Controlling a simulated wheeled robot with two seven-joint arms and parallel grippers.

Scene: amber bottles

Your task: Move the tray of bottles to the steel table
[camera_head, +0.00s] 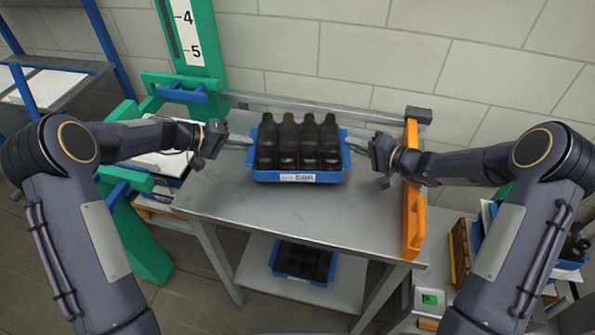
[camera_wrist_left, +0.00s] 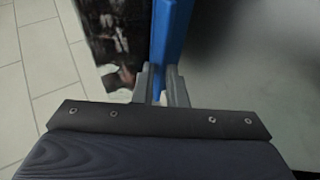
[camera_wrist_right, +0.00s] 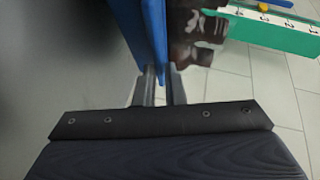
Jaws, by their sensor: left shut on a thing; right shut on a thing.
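A blue tray (camera_head: 258,170) with several dark bottles (camera_head: 301,140) upright in it is over the top of the grey steel table (camera_head: 240,215). I cannot tell whether its underside touches the table. My left gripper (camera_head: 240,142) is shut on the tray's left wall, which shows as a blue strip (camera_wrist_left: 172,40) between the fingers in the left wrist view. My right gripper (camera_head: 357,147) is shut on the right wall, seen as a blue strip (camera_wrist_right: 146,35) in the right wrist view. The tray looks about level; a white label (camera_head: 298,178) faces me.
A second blue tray (camera_head: 302,278) with dark bottles sits on the table's lower shelf. An orange upright piece (camera_head: 413,200) stands at the table's right edge. A green frame with a scale (camera_head: 190,45) stands at the left. The tabletop in front of the tray is clear.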

